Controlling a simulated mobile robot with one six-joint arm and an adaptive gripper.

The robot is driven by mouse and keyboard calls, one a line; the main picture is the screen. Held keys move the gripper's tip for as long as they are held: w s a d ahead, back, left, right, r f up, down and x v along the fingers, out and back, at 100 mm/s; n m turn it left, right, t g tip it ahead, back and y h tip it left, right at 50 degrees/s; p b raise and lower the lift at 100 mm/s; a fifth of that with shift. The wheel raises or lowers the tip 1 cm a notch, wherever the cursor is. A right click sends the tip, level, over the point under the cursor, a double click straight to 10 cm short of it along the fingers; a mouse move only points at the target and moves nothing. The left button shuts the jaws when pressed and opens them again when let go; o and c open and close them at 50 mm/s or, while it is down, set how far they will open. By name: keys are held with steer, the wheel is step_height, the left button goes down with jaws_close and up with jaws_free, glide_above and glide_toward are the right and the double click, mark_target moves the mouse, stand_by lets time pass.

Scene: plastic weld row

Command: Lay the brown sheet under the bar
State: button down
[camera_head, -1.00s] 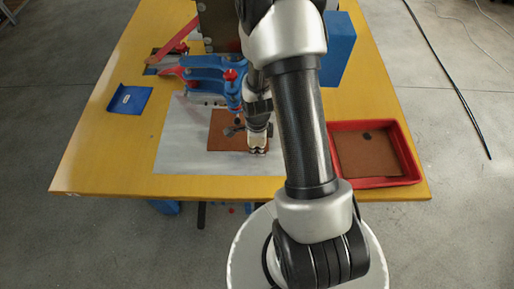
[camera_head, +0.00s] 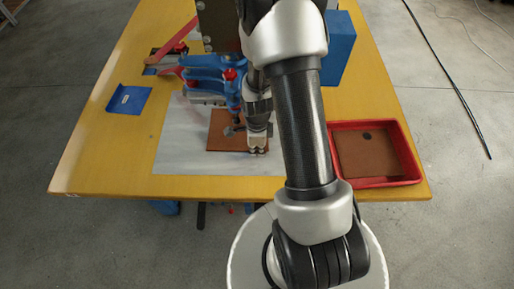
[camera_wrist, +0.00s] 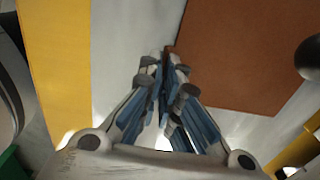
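A brown sheet (camera_head: 226,133) lies flat on the pale grey mat, in front of the blue clamp unit. It also shows in the wrist view (camera_wrist: 240,55), with one corner by my fingertips. My gripper (camera_head: 257,148) points down at the sheet's near right part. In the wrist view my gripper (camera_wrist: 165,60) has its fingertips drawn together at the sheet's edge. I see no sheet clearly pinched between them, and contact is hard to tell. The bar is not clearly made out; the blue clamp unit (camera_head: 205,68) and my arm cover that area.
A red tray (camera_head: 376,182) at the right front holds another brown sheet (camera_head: 366,157) with a dark spot. A blue block (camera_head: 338,50) stands at the back right. A small blue plate (camera_head: 128,99) lies at the left. The pale mat (camera_head: 180,145) is bare left of the sheet.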

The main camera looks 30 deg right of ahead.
stand_by(0.3)
steer(key=c, duration=1.7)
jaws_free()
steer(key=shift+r+p, duration=1.05)
steer(key=shift+r, duration=0.55)
steer(key=shift+s+a+r+b, duration=0.25)
steer(key=shift+s+a, duration=0.5)
steer(key=shift+s, duration=0.35)
steer(key=shift+s+a+r+b, duration=0.1)
steer(key=shift+s+a+b, duration=0.2)
steer(key=shift+s+a, duration=0.65)
steer(key=shift+s+a+r+b, duration=0.25)
steer(key=shift+s+a, duration=0.3)
steer(key=shift+s, duration=0.75)
